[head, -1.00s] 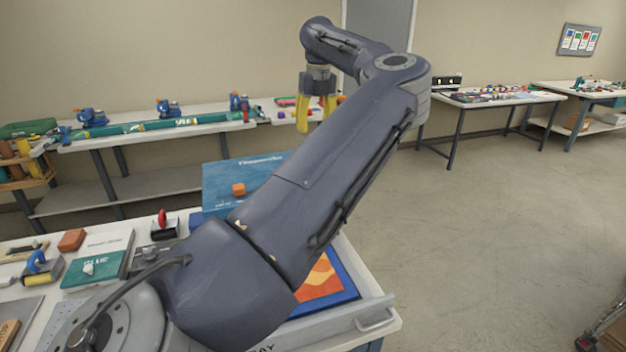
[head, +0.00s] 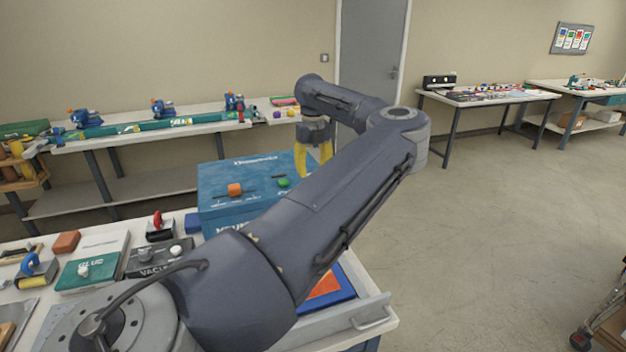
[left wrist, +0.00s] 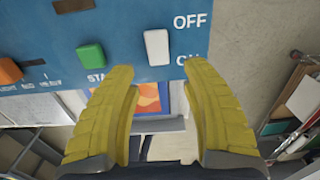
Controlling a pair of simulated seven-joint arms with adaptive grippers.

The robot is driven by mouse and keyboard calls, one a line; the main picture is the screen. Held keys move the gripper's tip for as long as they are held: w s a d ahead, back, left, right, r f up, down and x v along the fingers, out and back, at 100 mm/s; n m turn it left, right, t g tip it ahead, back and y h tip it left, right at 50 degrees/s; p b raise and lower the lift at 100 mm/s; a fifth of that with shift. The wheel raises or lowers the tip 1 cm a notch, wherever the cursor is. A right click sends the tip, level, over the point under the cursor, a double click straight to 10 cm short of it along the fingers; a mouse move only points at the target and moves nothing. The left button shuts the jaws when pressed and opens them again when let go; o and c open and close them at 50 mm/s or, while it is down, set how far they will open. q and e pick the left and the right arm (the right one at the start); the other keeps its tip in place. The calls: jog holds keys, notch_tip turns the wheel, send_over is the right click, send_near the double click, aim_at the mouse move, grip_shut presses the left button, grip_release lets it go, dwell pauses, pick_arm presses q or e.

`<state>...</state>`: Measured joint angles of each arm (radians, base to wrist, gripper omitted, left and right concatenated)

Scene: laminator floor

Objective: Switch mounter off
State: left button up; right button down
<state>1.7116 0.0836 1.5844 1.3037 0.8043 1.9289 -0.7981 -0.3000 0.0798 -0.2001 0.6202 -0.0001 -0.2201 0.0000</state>
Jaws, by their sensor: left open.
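The mounter (head: 225,210) is a blue box on the near table, partly hidden behind my left arm. Its panel (left wrist: 125,15) fills the top of the left wrist view. A white switch (left wrist: 157,47) stands there beside the OFF and ON labels, with its lower end level with ON. A green START button (left wrist: 91,56) is left of it, and it also shows in the head view (head: 284,183). My left gripper (left wrist: 160,75) has yellow fingers, spread and empty, with the switch just beyond the gap between them. In the head view the gripper (head: 313,165) hangs over the mounter's right side.
An orange slider knob (head: 235,189) is on the mounter. A black vacuum unit (head: 158,258), a teal-and-white box (head: 93,268) and a red-handled tool (head: 160,227) stand to its left. A back bench (head: 130,136) holds blue clamps. Open floor lies at right.

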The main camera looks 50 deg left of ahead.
pick_arm(q)
jog(key=shift+f, duration=1.85)
jog(key=shift+c, duration=0.5)
grip_shut()
